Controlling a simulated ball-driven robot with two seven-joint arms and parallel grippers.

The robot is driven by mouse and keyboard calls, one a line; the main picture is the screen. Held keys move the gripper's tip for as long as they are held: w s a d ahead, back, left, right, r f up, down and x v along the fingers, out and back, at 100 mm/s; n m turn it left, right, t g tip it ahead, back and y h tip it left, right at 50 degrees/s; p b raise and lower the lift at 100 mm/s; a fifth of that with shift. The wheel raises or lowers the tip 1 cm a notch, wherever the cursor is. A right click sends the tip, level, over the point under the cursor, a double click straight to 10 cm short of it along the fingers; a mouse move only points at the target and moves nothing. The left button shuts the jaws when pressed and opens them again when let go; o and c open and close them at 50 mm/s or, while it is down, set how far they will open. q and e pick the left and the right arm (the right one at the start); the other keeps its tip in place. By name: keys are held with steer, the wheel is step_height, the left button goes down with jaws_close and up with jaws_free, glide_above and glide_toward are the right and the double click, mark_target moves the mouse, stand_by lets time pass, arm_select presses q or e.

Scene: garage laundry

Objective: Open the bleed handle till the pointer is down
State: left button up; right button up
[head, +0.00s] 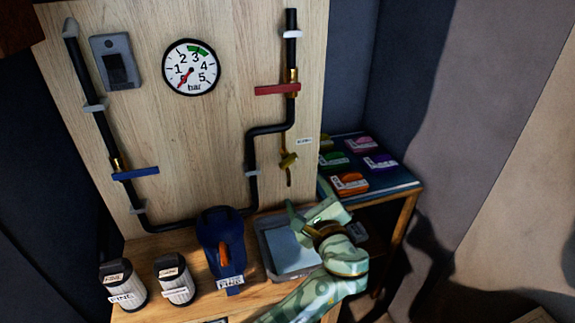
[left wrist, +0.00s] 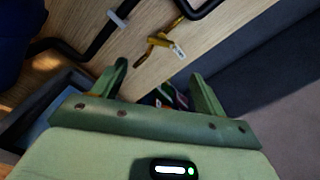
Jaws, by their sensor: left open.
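The small brass bleed valve with its handle (head: 289,160) sits on the wooden board below the red-handled pipe, beside a small white label. It also shows in the left wrist view (left wrist: 162,42), beyond the fingertips. The gauge (head: 191,67) is marked in bar; its red pointer points down and to the left, below the 1. My left gripper (head: 312,211) is open and empty, below the bleed handle and apart from it. Its two fingers also show in the left wrist view (left wrist: 160,72). My right gripper is not in view.
A red handle (head: 277,90) and a blue handle (head: 136,173) lie across the black pipes. A dark blue device (head: 221,245), two canisters and a grey tray (head: 266,256) stand on the bench. A side table (head: 395,190) at right holds several colored items.

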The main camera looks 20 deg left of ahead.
mark_target(287, 159)
arm_select(q)
steer(key=b+x, duration=0.3)
steer(key=x, duration=1.3)
steer(key=shift+r, duration=0.15)
steer(key=shift+c, duration=0.3)
steer(key=c, duration=0.9)
steer(key=shift+f+n+b, duration=0.2)
steer(key=shift+n+b, duration=0.4)
steer(key=shift+n, duration=0.1)
steer(key=shift+r, duration=0.15)
steer(key=o, duration=1)
steer(key=shift+c, duration=0.2)
